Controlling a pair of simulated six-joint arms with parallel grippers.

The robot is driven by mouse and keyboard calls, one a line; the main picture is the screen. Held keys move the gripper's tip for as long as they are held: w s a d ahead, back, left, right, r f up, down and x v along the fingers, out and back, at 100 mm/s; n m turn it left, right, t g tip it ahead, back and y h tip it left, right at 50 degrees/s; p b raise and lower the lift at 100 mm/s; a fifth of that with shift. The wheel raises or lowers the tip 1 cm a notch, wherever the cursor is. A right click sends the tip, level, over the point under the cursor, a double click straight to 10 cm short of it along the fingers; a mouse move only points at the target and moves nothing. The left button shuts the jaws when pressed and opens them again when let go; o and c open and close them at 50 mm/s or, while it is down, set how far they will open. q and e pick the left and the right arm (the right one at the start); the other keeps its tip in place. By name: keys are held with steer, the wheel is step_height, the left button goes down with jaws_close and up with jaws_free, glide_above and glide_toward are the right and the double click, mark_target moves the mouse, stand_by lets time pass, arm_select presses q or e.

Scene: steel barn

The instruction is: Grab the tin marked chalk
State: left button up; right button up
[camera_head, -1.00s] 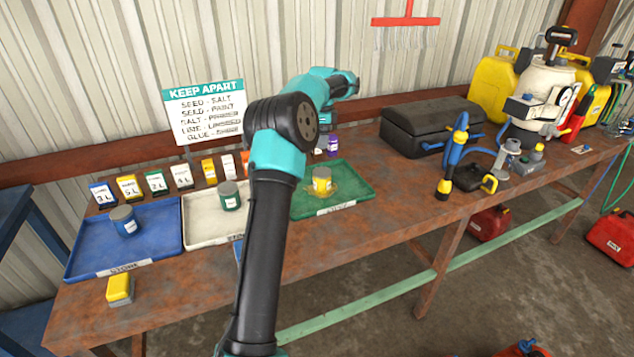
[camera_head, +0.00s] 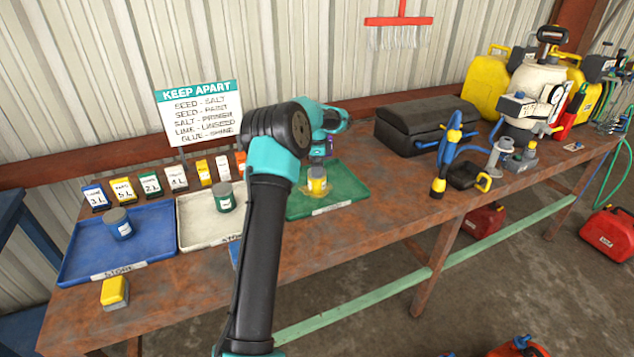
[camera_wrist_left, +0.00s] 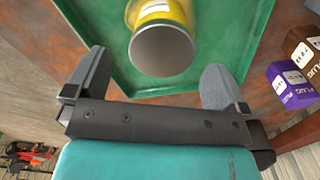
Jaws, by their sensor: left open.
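Three tins stand in trays in the head view: a blue one (camera_head: 117,223), a green one (camera_head: 224,196) and a yellow one (camera_head: 317,181). Their labels are too small to read, so I cannot tell which is marked chalk. The yellow tin stands in the green tray (camera_head: 350,180), on a yellowish patch. My left gripper (camera_wrist_left: 156,78) is open and empty above the green tray. In the left wrist view the yellow tin (camera_wrist_left: 160,14) shows its round grey end between and just beyond the fingers, not gripped. My right gripper is not in view.
A blue tray (camera_head: 85,262) and a white tray (camera_head: 190,232) lie left of the green one. Labelled small boxes (camera_head: 150,184) line the back. A purple box (camera_wrist_left: 290,85) is close to the gripper's right. A black case (camera_head: 425,122) stands farther right.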

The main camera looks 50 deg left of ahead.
mark_target(317, 181)
arm_select(q)
steer(key=shift+f, duration=0.5)
steer(key=shift+w+d+f, duration=0.1)
steer(key=shift+w+f, duration=0.05)
steer(key=shift+f, duration=1.15)
steer(key=shift+w+f, duration=0.1)
steer(key=shift+f, duration=1.2)
steer(key=c, duration=1.2)
steer(key=shift+o, duration=0.2)
steer(key=shift+r, duration=0.15)
